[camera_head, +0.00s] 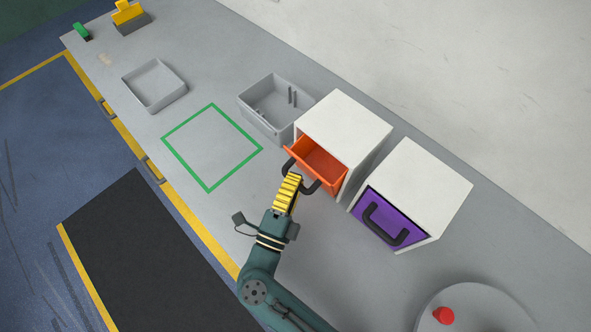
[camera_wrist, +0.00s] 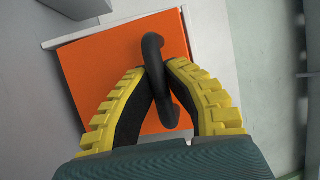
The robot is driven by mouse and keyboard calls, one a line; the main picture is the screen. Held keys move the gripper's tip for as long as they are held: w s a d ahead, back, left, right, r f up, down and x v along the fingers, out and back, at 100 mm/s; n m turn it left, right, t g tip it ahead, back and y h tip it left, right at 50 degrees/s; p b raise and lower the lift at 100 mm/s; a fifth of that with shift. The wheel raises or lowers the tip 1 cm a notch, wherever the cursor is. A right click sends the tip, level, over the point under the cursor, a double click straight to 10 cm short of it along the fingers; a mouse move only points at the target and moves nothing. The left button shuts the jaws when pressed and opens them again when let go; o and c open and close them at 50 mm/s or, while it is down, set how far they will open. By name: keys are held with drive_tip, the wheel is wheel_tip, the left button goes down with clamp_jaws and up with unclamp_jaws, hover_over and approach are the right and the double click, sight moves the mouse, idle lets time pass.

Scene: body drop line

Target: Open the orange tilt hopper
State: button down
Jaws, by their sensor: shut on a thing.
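The orange tilt hopper (camera_head: 318,159) sits in a white cabinet (camera_head: 345,116) on the grey bench. Its front is tilted outward at the top, and the orange inside shows in the head view. Its orange front (camera_wrist: 84,75) fills the middle of the wrist view. A dark curved handle (camera_wrist: 153,55) stands out from that front. My gripper (camera_head: 294,180) is at the hopper's front. In the wrist view its yellow-ribbed fingers (camera_wrist: 155,72) are shut on the handle. The fingers and arm hide part of the handle in the head view.
A white cabinet (camera_head: 425,183) with a purple front (camera_head: 378,222) stands close to the right. A grey bin (camera_head: 262,122) is just left of the hopper's cabinet. A shallow tray (camera_head: 139,96) and a green square outline (camera_head: 187,164) lie further left. A red button (camera_head: 443,315) is at lower right.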

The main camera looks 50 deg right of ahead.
drive_tip(key=shift+w+a+f+b, duration=0.15)
drive_tip(key=shift+w+a+f, duration=0.05)
drive_tip(key=shift+a+f, duration=0.7)
drive_tip(key=shift+w+a+f+b, duration=0.15)
drive_tip(key=shift+a+f, duration=0.75)
drive_tip(key=c, duration=1.2)
unclamp_jaws()
drive_tip(key=shift+a, duration=0.15)
drive_tip(key=shift+o, duration=0.8)
drive_tip(key=shift+f, duration=0.1)
drive_tip(key=v, duration=1.2)
